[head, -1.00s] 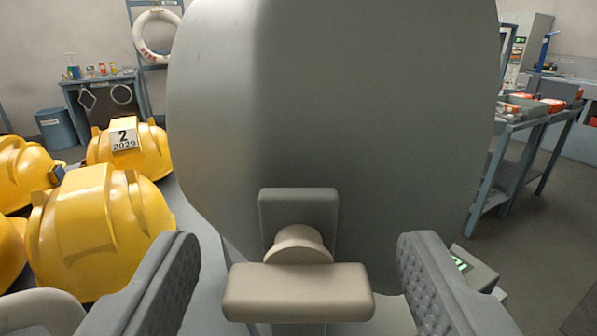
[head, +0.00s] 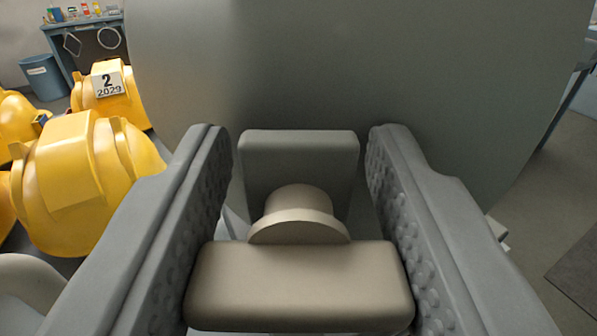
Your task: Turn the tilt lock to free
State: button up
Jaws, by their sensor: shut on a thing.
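The tilt lock handle (head: 300,285) is a beige bar lying level across the picture, in the lower middle of the head view. Its round stem (head: 298,212) runs back to a grey mounting plate (head: 300,155) in front of a large grey rounded body (head: 350,70). My gripper (head: 298,195) is shut on the handle, with one padded finger against each end of the bar. The fingertips reach past the bar on both sides of the stem. No lock or free marking shows.
A blue bin (head: 43,76) and a bench (head: 95,40) are farther back. Open floor (head: 540,200) shows at the right.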

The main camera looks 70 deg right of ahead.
jog(key=shift+n, duration=0.7)
jog(key=o, duration=1)
jog(key=v, duration=1.7)
jog(key=shift+a, duration=0.25)
jog(key=shift+c, duration=0.3)
